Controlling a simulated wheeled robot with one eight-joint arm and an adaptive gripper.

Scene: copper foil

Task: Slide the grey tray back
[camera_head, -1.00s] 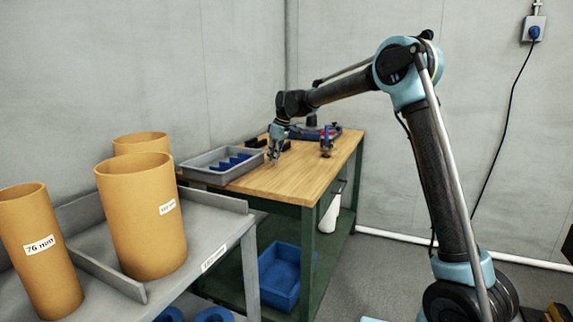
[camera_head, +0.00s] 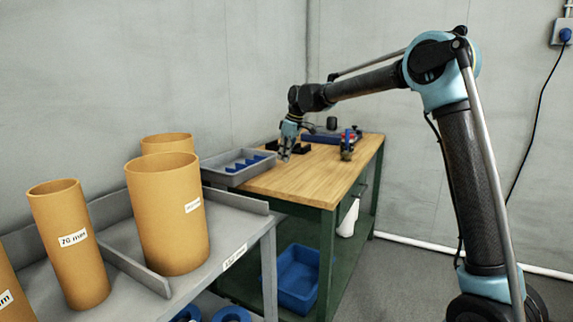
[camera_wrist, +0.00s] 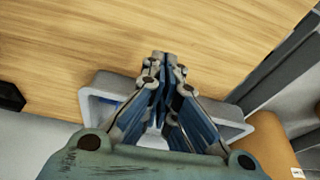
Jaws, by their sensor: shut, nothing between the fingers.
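The grey tray (camera_head: 226,176) lies at the left end of the wooden workbench top, against the wall side, with blue dividers (camera_head: 245,163) inside. My gripper (camera_head: 285,158) points down just right of the tray's right end in the head view. Its fingers are shut and empty. In the wrist view the closed fingertips (camera_wrist: 161,57) show over bare wood. The tray's grey rim (camera_wrist: 97,93) shows on both sides of the fingers, which hide its middle. I cannot tell whether the fingers touch the tray.
The workbench (camera_head: 310,178) has clear wood toward its front. A red and blue device (camera_head: 347,146) stands right of my gripper, with dark items behind. A grey shelf (camera_head: 215,262) with orange tubes (camera_head: 168,215) stands at the near left. A blue bin (camera_head: 298,277) sits below the bench.

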